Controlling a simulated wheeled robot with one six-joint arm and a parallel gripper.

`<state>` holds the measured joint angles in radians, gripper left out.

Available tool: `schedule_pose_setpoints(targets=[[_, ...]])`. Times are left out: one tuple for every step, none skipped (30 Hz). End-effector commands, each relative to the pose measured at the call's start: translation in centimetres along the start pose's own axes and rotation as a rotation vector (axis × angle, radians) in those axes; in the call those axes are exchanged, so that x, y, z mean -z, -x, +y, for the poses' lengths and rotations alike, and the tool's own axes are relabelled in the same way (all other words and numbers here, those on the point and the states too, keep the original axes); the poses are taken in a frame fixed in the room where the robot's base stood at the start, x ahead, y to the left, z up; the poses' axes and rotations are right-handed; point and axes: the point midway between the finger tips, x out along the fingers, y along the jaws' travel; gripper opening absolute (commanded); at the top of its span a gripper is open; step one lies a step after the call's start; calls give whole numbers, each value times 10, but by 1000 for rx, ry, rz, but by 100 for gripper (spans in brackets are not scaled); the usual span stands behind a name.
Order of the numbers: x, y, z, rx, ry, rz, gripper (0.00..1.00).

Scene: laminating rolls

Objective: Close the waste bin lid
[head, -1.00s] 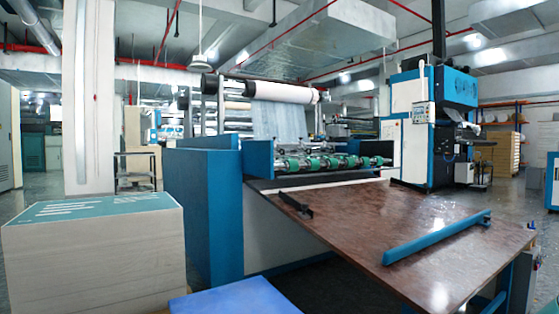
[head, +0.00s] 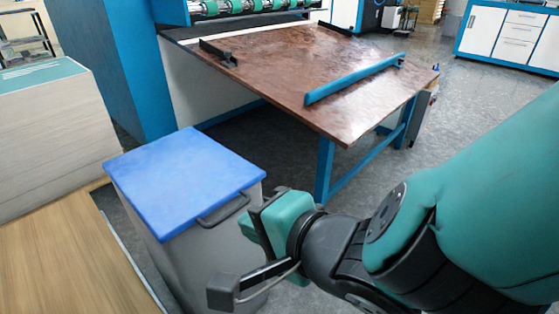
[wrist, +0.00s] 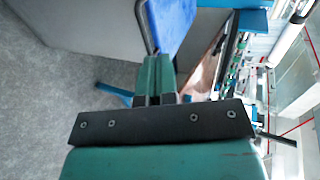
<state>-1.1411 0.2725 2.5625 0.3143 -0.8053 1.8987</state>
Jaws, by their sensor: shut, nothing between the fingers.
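The grey waste bin (head: 225,260) stands at the lower left of the head view. Its blue lid (head: 180,178) lies across the top and looks level, with no clear gap at the rim. A dark bar handle (head: 222,209) sticks out at the lid's near right edge. My gripper (head: 254,212) is shut and empty, just right of the handle; whether it touches is unclear. In the wrist view the closed fingers (wrist: 155,72) point at the handle (wrist: 146,30), with the blue lid (wrist: 174,25) and grey bin wall (wrist: 90,22) beyond.
A wooden surface (head: 65,255) and a pale stack (head: 50,140) stand left of the bin. The brown feed table (head: 290,75), with blue legs, is behind it. Grey floor (head: 480,85) is open to the right.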

Motion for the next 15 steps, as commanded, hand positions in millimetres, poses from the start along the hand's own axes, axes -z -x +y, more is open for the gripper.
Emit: schedule_pose_setpoints(targets=[[0, -6, 6, 14, -5, 3, 0], [0, -5, 5, 15, -5, 5, 0], [0, -4, 5, 15, -6, 7, 0], [0, -3, 5, 16, -7, 7, 0], [0, -2, 5, 15, -7, 8, 0], [0, 0, 5, 15, -7, 8, 0], [1, 1, 5, 15, -8, 9, 0], [1, 2, 5, 15, -7, 9, 0], [1, 4, 5, 15, -7, 8, 0], [0, 6, 4, 14, -7, 7, 0], [0, 8, 4, 14, -7, 6, 0], [0, 10, 4, 13, -6, 5, 0], [0, 11, 4, 12, -5, 5, 0], [0, 13, 4, 12, -4, 4, 0], [0, 15, 4, 11, -4, 3, 0]])
